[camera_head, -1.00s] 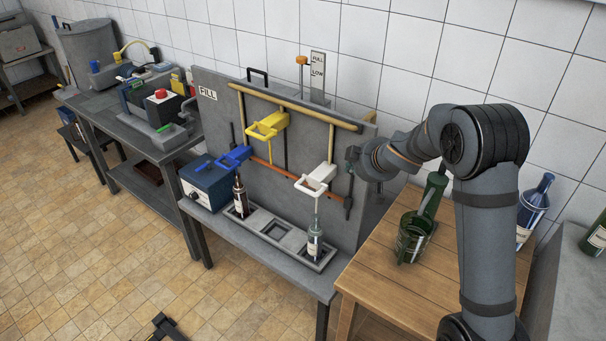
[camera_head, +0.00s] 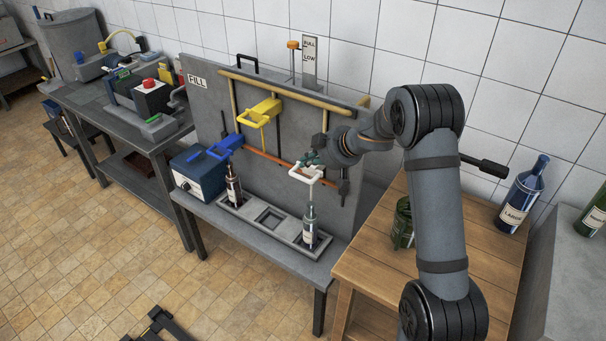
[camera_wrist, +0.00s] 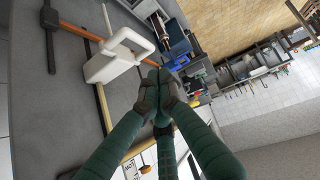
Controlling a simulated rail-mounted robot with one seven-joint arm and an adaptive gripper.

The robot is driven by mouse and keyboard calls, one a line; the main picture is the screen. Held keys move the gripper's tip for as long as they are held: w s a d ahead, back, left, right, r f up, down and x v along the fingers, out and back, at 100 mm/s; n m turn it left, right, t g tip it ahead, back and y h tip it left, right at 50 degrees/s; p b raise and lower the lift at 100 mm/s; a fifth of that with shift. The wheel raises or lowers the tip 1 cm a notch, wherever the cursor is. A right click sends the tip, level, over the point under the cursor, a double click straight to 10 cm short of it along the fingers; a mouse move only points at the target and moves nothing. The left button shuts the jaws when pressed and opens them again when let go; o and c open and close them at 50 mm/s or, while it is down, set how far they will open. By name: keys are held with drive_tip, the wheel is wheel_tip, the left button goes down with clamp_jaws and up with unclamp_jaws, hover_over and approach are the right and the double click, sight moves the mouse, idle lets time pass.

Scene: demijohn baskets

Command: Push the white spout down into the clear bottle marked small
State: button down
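The white spout (camera_head: 306,176) sticks out from the front of the grey fill panel, with its loop handle toward the room. Its thin tube points down at the clear bottle (camera_head: 310,231), which stands upright in the right end of the grey tray. The bottle's label is too small to read. My gripper (camera_head: 311,158) is at the back of the spout, close above it. In the wrist view the spout (camera_wrist: 112,60) lies just left of my gripper's fingertips (camera_wrist: 161,90). The green fingers are together with nothing seen between them. I cannot tell whether they touch the spout.
A yellow spout (camera_head: 263,112) and a blue spout (camera_head: 222,147) are left on the panel (camera_head: 205,110). A dark bottle (camera_head: 233,188) stands below the blue one. The wooden table (camera_head: 375,268) at right holds a green vessel (camera_head: 402,225) and a blue bottle (camera_head: 521,196).

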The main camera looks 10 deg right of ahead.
sight(294, 176)
drive_tip(key=shift+w+a+f+b, duration=0.15)
drive_tip(key=shift+w+f, duration=0.3)
drive_tip(key=shift+f, duration=0.6)
drive_tip(key=shift+w+a+f+b, duration=0.15)
drive_tip(key=shift+w+f, duration=0.3)
drive_tip(key=shift+f, duration=0.65)
drive_tip(key=shift+w+a+f+b, duration=0.15)
drive_tip(key=shift+w+f, duration=0.3)
drive_tip(key=shift+f, duration=0.6)
